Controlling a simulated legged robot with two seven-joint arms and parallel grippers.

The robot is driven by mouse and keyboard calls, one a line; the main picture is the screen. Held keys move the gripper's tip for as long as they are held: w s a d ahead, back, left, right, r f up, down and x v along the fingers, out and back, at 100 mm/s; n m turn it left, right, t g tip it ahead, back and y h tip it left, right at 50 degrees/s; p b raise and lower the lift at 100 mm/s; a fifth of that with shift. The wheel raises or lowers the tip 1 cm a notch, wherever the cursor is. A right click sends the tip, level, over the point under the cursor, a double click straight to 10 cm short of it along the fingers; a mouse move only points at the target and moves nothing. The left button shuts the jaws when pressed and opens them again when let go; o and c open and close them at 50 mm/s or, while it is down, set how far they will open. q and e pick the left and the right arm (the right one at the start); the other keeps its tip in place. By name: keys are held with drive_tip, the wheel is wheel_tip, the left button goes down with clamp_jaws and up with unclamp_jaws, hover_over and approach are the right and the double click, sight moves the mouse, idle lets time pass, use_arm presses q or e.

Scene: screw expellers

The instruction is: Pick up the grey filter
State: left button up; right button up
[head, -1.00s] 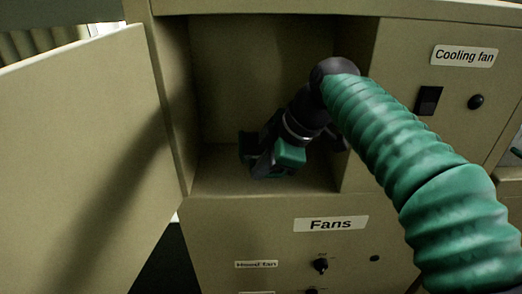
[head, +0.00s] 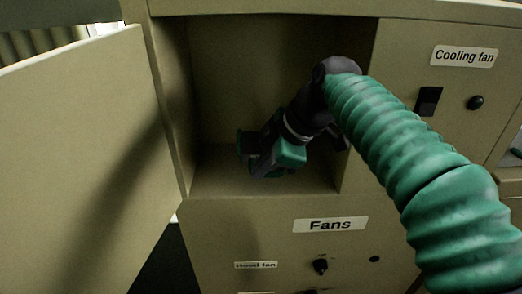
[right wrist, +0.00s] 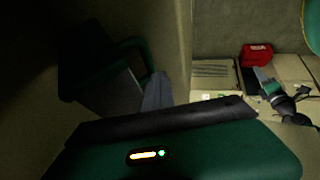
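My right gripper (head: 268,155) is inside the open compartment, low down just above its floor. Its dark, green-edged fingers are partly hidden by its own body. In the right wrist view, a dark grey box-like shape (right wrist: 112,92) in deep shadow lies beyond the gripper body. It may be the grey filter, but I cannot tell it from the finger parts. No grey filter is clearly visible in the head view.
The compartment (head: 265,186) has side walls and an upper edge close around my right arm. Its door (head: 75,150) stands open at the left. A switch (head: 428,101) and knob (head: 475,102) are at the right. A red box (right wrist: 257,54) shows in the right wrist view.

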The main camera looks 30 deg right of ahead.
drive_tip(key=o, duration=0.5)
drive_tip(key=shift+s, duration=0.1)
drive_tip(key=shift+c, duration=0.2)
drive_tip(key=shift+d, duration=0.1)
drive_tip(key=shift+d, duration=0.1)
